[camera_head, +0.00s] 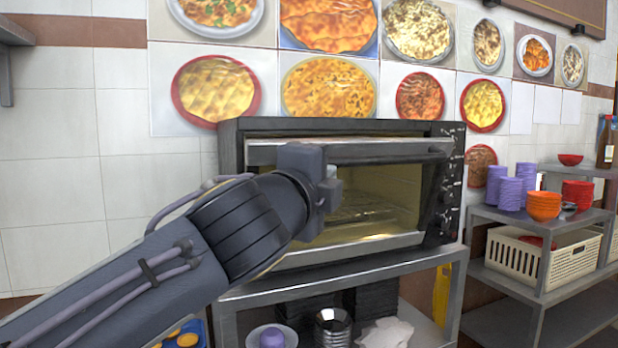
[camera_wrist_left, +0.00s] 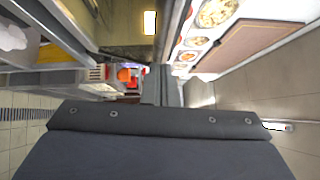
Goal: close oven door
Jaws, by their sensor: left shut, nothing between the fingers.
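The black and silver oven (camera_head: 229,150) stands on a metal stand in the middle of the head view. Its door (camera_head: 392,157) is upright at the front, with a dark handle bar along the top. A lit yellow interior and a rack show behind it. I cannot tell whether a small gap remains at the top. My left gripper (camera_head: 327,190) is in front of the door, left of its middle, and is shut and empty. Its fingertips are hard to make out, and contact with the door cannot be told. My right gripper is not in view.
The metal stand (camera_head: 360,268) holds bowls and dark trays below the oven. To the right, a shelf (camera_head: 485,213) carries purple cups, orange bowls and a cream basket (camera_head: 520,258). A tiled wall with food pictures is behind.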

